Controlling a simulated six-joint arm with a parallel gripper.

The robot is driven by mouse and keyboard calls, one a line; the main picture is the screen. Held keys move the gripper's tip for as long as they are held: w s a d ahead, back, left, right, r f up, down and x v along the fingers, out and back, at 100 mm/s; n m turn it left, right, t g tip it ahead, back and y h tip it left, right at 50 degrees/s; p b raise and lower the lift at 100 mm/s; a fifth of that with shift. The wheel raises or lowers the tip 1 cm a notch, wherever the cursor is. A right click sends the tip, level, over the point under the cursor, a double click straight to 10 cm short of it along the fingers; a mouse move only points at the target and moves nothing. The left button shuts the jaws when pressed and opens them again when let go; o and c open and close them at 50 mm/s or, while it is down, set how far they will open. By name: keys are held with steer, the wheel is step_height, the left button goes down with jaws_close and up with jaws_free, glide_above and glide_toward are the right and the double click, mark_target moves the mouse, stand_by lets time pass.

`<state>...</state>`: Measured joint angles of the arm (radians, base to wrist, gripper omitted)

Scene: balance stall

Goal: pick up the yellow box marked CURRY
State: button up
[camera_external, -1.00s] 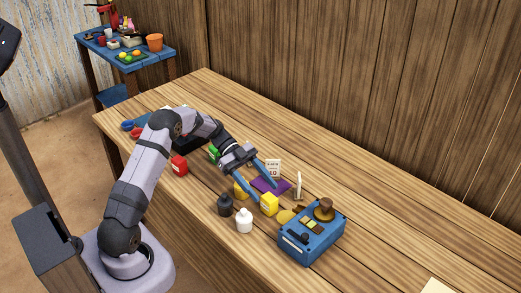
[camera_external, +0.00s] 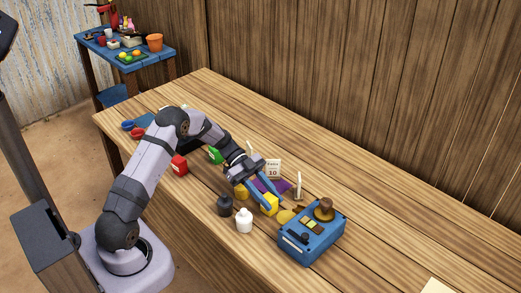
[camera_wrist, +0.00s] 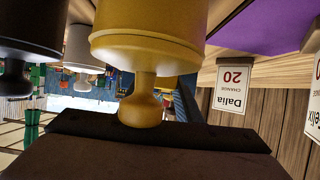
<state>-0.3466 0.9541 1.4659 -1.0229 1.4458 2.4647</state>
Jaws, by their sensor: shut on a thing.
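The yellow box (camera_external: 269,204) is in the external view, on or just above the wooden counter in front of the purple cloth. Its marking is too small to read there. My gripper (camera_external: 271,203) reaches down to it with its blue fingers on either side, shut on it. I cannot tell whether the box has left the counter. In the wrist view a knobbed yellow piece (camera_wrist: 150,50) fills the top middle; it is a different thing from the box. A dark block (camera_wrist: 150,150) crosses the bottom of that view, and I cannot tell what it is.
A black bottle-like piece (camera_external: 225,205) and a white one (camera_external: 244,221) stand close to the left. A blue device (camera_external: 310,240) with a brown knob stands at the right.

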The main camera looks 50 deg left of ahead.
mark_target(269, 197)
step_height(269, 197, up, 10)
steer(key=shift+r+b, duration=0.1)
steer(key=shift+b, duration=1.05)
steer(key=shift+a, duration=0.1)
